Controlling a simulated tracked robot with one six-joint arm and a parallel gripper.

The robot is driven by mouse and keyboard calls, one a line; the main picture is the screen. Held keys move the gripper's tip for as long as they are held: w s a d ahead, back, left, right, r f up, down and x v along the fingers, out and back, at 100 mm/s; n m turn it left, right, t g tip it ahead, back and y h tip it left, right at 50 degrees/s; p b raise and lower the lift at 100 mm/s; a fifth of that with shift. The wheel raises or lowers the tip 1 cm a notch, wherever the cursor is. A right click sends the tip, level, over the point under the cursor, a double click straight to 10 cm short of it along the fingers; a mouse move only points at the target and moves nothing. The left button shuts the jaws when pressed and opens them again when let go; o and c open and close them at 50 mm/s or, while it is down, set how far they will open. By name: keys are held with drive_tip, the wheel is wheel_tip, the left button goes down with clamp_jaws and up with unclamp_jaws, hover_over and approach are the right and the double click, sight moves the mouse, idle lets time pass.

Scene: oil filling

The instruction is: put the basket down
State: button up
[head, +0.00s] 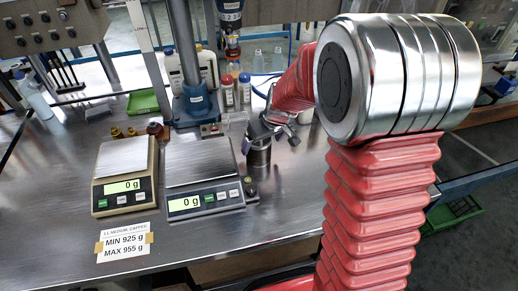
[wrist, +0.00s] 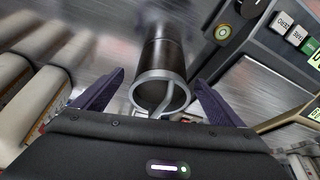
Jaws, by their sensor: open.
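A dark cylinder with a silver rim, which I take to be the basket (head: 258,155), stands upright on the steel table just right of the right-hand scale. In the wrist view the basket (wrist: 162,62) lies between the two dark fingers, its ring-like rim towards the camera. My gripper (wrist: 160,80) is open, with a finger on each side of the basket and visible gaps between. In the head view my gripper (head: 268,128) is at the top of the basket, partly hidden by my red arm. The inside of the basket is hard to make out.
Two scales reading 0 g, a beige one (head: 125,175) and a grey one (head: 203,178), stand left of the basket. A blue-based press column (head: 194,100) and several bottles (head: 235,88) stand behind. The front table surface (head: 285,205) is clear.

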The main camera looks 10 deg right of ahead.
drive_tip(key=shift+f, duration=0.15)
drive_tip(key=shift+x, duration=2.55)
drive_tip(key=shift+w+a, duration=0.1)
drive_tip(key=shift+a, duration=0.05)
drive_tip(key=shift+c, duration=0.5)
drive_tip(key=c, duration=1.3)
wheel_tip(320, 180, up, 10)
drive_tip(key=shift+r, duration=0.1)
